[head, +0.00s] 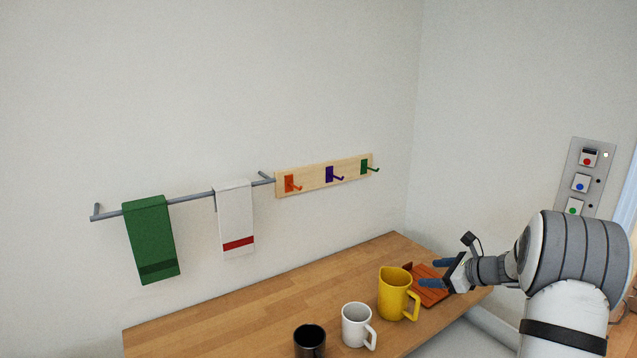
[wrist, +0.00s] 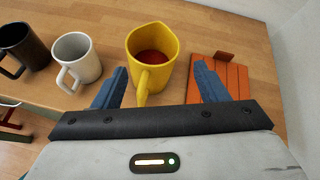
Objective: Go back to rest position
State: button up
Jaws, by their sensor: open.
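My gripper (head: 432,273) is at the right of the head view, just right of the yellow jug (head: 393,297) on the wooden counter. Its two blue fingers are apart. In the wrist view my gripper (wrist: 160,85) shows the fingers spread, with the handle of the yellow jug (wrist: 152,50) between them. The fingers do not close on the handle. The jug stands upright and has something reddish inside. I cannot tell whether a finger touches it.
A white mug (head: 356,325) and a black mug (head: 310,341) stand left of the jug. An orange slatted board (head: 428,290) lies behind my gripper. A rail (head: 185,198) with green and white towels, a hook board (head: 310,181) and a button panel (head: 583,178) are on the walls.

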jog(key=s+a+n+g+h+b, duration=0.3)
jog(key=s+a+n+g+b, duration=0.25)
jog(key=s+a+n, duration=1.1)
jog(key=s+f+n+h+b, duration=0.1)
jog(key=s+n, duration=0.3)
jog(key=s, duration=0.6)
jog(key=s+f+n+g+h+b, duration=0.1)
jog(key=s+f+n+h+b, duration=0.1)
jog(key=s, duration=0.9)
jog(key=d+f+n+h, duration=0.1)
jog(key=n+h, duration=0.1)
jog(key=n, duration=0.1)
jog(key=shift+s, duration=0.25)
jog(key=shift+c, duration=0.6)
